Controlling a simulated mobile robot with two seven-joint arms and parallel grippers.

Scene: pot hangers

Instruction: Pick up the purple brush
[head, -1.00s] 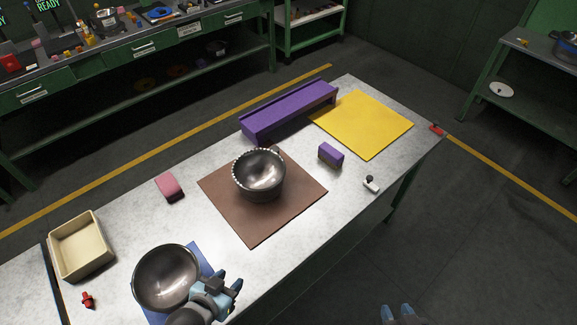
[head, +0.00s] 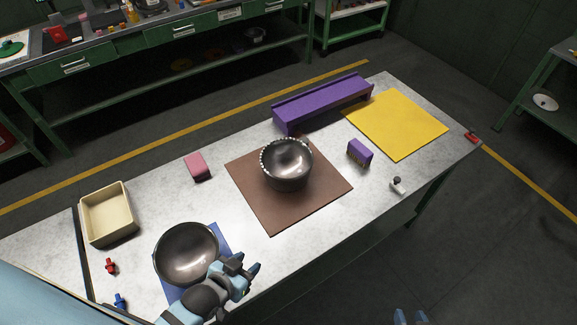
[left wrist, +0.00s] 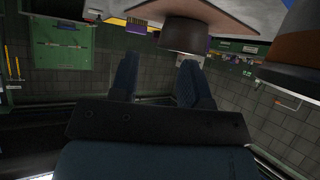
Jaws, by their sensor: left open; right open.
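The purple brush (head: 360,153) is a small purple block with bristles low on one side. It rests on the grey table to the right of the brown mat. My left gripper (head: 247,265) is open and empty at the table's front, beside the near metal bowl and well apart from the brush. Its spread fingers also show in the left wrist view (left wrist: 158,82), with nothing between them. My right gripper (head: 410,318) is open at the bottom edge, beyond the table's front; only its fingertips show.
A dark bowl (head: 287,172) sits on the brown mat (head: 268,215), and another bowl (head: 187,262) on a blue mat. A purple shelf (head: 320,105), yellow mat (head: 410,125), pink block (head: 197,166), beige bin (head: 128,222) and small white item (head: 397,186) are around. Table (head: 330,220) is bare before the brush.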

